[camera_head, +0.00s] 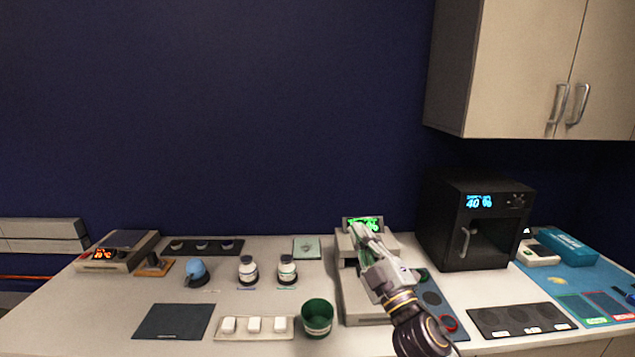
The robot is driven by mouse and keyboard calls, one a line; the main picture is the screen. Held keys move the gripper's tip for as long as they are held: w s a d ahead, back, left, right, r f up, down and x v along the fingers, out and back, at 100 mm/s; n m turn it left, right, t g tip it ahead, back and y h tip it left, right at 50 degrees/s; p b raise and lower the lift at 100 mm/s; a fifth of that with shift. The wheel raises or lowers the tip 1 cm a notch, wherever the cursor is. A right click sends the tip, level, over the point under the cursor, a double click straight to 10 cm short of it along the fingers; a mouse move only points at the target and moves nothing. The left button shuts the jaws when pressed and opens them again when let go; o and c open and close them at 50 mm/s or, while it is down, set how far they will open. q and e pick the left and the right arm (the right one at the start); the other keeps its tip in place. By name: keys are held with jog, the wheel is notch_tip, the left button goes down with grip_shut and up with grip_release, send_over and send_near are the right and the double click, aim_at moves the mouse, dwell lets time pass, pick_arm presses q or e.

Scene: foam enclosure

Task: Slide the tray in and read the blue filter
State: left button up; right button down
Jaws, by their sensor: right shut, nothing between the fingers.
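A pale reader (392,243) with a lit green display stands at the middle of the bench. A flat pale part (356,302), which looks like its tray, stretches from it toward the front edge. My right gripper (357,231) is shut and empty, with its fingertips in front of the reader's display. Whether they touch the reader I cannot tell. My right arm and gripper cover part of the reader and the flat part. I cannot make out a blue filter in or on the reader. My left gripper is not in view.
A green cup (317,318) stands close left of the flat part. Two lidded jars (287,271) and a blue rounded object (196,271) stand farther left. A blue strip with round spots (432,298) lies right. A black oven-like box (450,205) stands behind right.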

jog(key=s+d+f+m+g+h, duration=0.35)
jog(key=d+f+m+h, duration=0.2)
jog(key=f, duration=0.55)
jog(key=s+d+f+m+g+h, duration=0.2)
jog(key=d+f+m+g+h, duration=0.3)
jog(key=f, duration=0.6)
jog(key=s+d+f+m+g+y, duration=0.1)
jog(key=s+f+m+g, duration=0.1)
jog(key=s+f+g, duration=0.5)
jog(key=s+d+f+m+g+y, duration=0.1)
jog(key=s+f+m+g, duration=0.1)
jog(key=s+f, duration=0.9)
jog(key=s+f+g+p, duration=0.1)
jog(key=s+f, duration=0.2)
jog(key=f, duration=1.1)
jog(key=s+f+g+p, duration=0.1)
jog(key=s+f+p, duration=0.1)
jog(key=f, duration=1.1)
jog(key=s+d+f+p, duration=0.1)
jog(key=s+d+f, duration=0.1)
jog(key=s+f, duration=0.7)
jog(key=s+d+f+p, duration=0.1)
jog(key=s+d+f, duration=0.1)
jog(key=s+f, duration=0.7)
jog(key=s, duration=0.4)
jog(key=shift+s+f+n+g, duration=0.15)
jog(key=shift+s+n+g, duration=0.15)
jog(key=shift+n+g, duration=0.05)
